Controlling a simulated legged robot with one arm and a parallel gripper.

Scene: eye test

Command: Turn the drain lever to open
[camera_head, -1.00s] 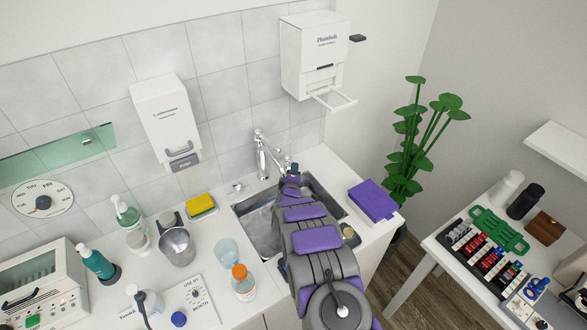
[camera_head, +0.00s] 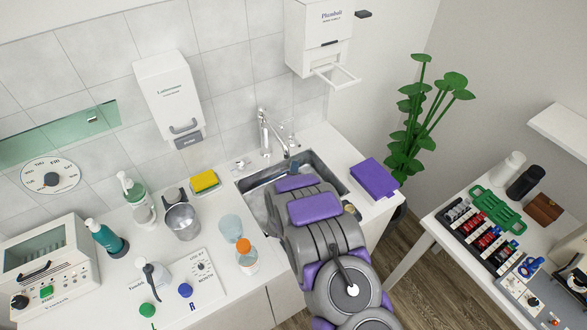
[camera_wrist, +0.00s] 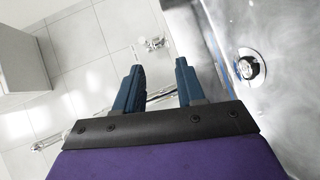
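A small chrome fitting (camera_head: 241,163), which looks like the drain lever, stands on the counter left of the tap (camera_head: 265,135). A chrome fitting also shows beyond my fingers in the wrist view (camera_wrist: 154,44); its setting is too small to tell. The steel sink (camera_head: 330,168) is partly hidden by my arm. Its round drain (camera_wrist: 249,67) shows at the right in the wrist view. My gripper (camera_wrist: 160,88) has its two teal fingers apart with nothing held between them. A chrome tap part shows behind the gap. In the head view the gripper (camera_head: 294,167) is over the sink, right of the fitting.
A yellow sponge (camera_head: 205,181), a metal cup (camera_head: 182,220), a clear cup (camera_head: 231,228) and an orange-capped bottle (camera_head: 246,257) stand left of the sink. A purple box (camera_head: 373,178) lies on the right. A wall dispenser (camera_head: 325,35) hangs above the tap.

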